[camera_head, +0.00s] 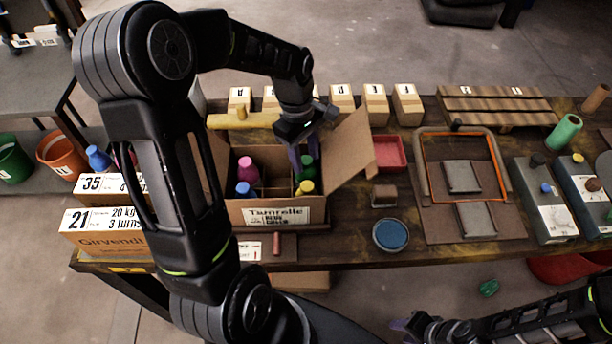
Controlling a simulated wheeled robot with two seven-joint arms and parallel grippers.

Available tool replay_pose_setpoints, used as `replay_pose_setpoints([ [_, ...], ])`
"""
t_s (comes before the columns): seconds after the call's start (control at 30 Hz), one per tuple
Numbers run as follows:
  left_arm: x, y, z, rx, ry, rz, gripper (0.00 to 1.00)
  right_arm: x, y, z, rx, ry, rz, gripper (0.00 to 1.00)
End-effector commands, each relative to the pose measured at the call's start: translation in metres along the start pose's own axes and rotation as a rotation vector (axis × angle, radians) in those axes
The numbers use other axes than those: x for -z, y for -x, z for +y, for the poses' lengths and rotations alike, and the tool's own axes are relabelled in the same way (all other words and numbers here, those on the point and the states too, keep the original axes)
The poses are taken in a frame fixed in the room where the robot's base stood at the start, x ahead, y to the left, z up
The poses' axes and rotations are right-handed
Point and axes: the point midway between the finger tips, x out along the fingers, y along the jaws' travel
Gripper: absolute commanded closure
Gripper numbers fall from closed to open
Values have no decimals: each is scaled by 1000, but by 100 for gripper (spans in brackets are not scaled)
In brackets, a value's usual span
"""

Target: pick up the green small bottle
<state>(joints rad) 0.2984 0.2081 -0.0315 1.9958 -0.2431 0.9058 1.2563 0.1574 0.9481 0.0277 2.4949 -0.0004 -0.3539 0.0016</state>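An open cardboard box (234,213) labelled Tumrolle stands on the table, with dividers and several small bottles inside. A green bottle (308,172) is in its right part, below my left gripper (305,157). The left gripper points down into the box with its fingers apart, around or just above the green bottle's top; I cannot tell whether they touch it. A yellow-capped bottle (305,188) is just in front of it. A pink bottle (248,173) and a blue-capped bottle (244,189) are in the left part. My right gripper (403,325) is low at the bottom edge, its fingers unclear.
The box's raised right flap (350,150) stands close to the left gripper. A red tray (390,152), a blue round dish (390,235) and a framed board (425,205) lie to the right. A larger green cylinder (564,132) is further right. Small wooden blocks (376,104) line the back.

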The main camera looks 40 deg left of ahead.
Motion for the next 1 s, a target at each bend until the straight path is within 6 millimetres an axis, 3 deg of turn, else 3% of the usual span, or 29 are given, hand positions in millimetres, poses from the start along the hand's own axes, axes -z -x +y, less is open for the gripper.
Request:
replay_pose_setpoints([
  [0.2, 0, 0, 0, 0, 0, 0, 61, 0, 0, 0, 0, 0, 0, 64],
  [0.67, 0, 0, 0, 0, 0, 0, 99, 0, 0, 0, 0, 0, 0, 64],
  [1.0, 0, 0, 0, 0, 0, 0, 100, 0, 0, 0, 0, 0, 0, 64],
])
